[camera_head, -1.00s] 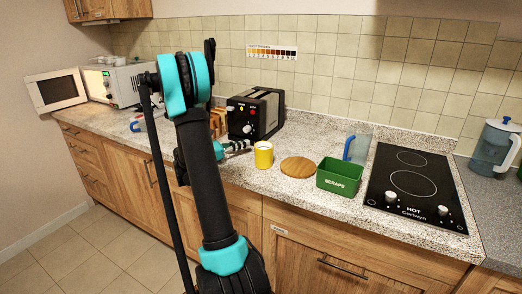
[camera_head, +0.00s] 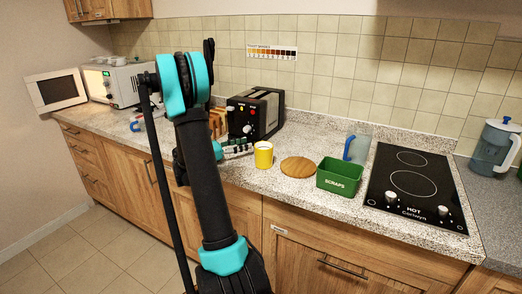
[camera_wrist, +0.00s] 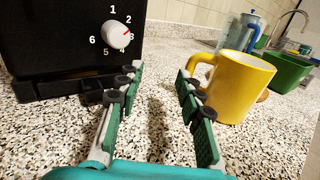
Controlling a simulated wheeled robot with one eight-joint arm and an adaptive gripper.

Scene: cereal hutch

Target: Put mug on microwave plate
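The yellow mug (camera_head: 263,157) stands upright on the speckled counter, just right of my gripper (camera_head: 240,149). In the wrist view the mug (camera_wrist: 243,86) stands outside and beyond the right finger, with its handle toward the fingers. My gripper (camera_wrist: 157,88) is open, its fingers low over the counter with nothing between them. The microwave (camera_head: 122,82) is at the far left of the counter, with its door (camera_head: 57,90) swung open. Its plate cannot be made out.
A black toaster (camera_head: 257,114) stands close behind my gripper. Right of the mug are a round wooden board (camera_head: 299,167), a green scraps bin (camera_head: 340,178), a jug with a blue handle (camera_head: 358,146) and a black hob (camera_head: 415,188).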

